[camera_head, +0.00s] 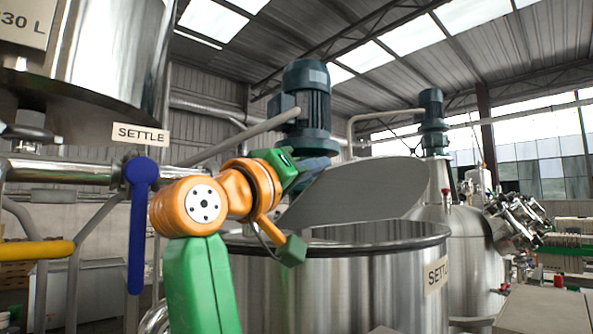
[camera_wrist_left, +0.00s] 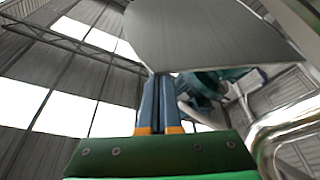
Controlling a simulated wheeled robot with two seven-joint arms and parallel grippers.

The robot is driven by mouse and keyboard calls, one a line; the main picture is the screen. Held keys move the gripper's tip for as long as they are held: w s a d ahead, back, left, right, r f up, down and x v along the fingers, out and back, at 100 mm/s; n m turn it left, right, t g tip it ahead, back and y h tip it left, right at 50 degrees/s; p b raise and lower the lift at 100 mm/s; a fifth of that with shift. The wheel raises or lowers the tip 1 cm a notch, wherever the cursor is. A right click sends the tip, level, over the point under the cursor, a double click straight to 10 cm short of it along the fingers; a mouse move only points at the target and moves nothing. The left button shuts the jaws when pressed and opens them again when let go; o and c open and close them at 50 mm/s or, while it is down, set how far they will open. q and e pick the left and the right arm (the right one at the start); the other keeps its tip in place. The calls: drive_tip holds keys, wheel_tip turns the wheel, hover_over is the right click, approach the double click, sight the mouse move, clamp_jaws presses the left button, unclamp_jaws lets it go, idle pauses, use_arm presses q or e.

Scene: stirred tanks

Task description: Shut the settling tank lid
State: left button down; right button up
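The settling tank (camera_head: 330,290) is a round steel vessel with a dark rim and a SETTLE plate (camera_head: 437,273). Its grey lid (camera_head: 365,190) stands raised and tilted above the open mouth. My left gripper (camera_head: 322,163) is at the lid's upper left edge in the head view. In the left wrist view its two blue-grey fingers (camera_wrist_left: 158,100) lie together with only a thin dark line between them. Their tips reach the edge of the lid, which also shows there (camera_wrist_left: 205,35). I cannot tell whether they touch it. My right gripper is out of view.
A green motor (camera_head: 308,105) stands behind the lid. A blue valve handle (camera_head: 139,220) hangs from a pipe under a SETTLE sign (camera_head: 141,133), left of my arm. Another steel tank (camera_head: 470,250) stands to the right. A large vessel (camera_head: 105,60) overhangs at upper left.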

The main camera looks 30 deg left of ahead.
use_arm(q)
drive_tip(key=f+m+b, duration=0.1)
drive_tip(key=f, duration=0.1)
drive_tip(key=d+f+m+h+b, duration=0.1)
drive_tip(key=f+m+b, duration=0.1)
drive_tip(key=s+d+f+m+h+b, duration=0.1)
drive_tip(key=m+b, duration=0.1)
drive_tip(key=shift+d+f, duration=0.25)
drive_tip(key=shift+f, duration=0.15)
drive_tip(key=shift+s+d+f+m+b, duration=0.1)
drive_tip(key=shift+d+f+m+b, duration=0.1)
drive_tip(key=shift+f+b, duration=0.35)
drive_tip(key=shift+d+f+m+b, duration=0.1)
drive_tip(key=shift+d+f+b, duration=0.05)
drive_tip(key=shift+f+b, duration=0.4)
drive_tip(key=shift+r, duration=0.1)
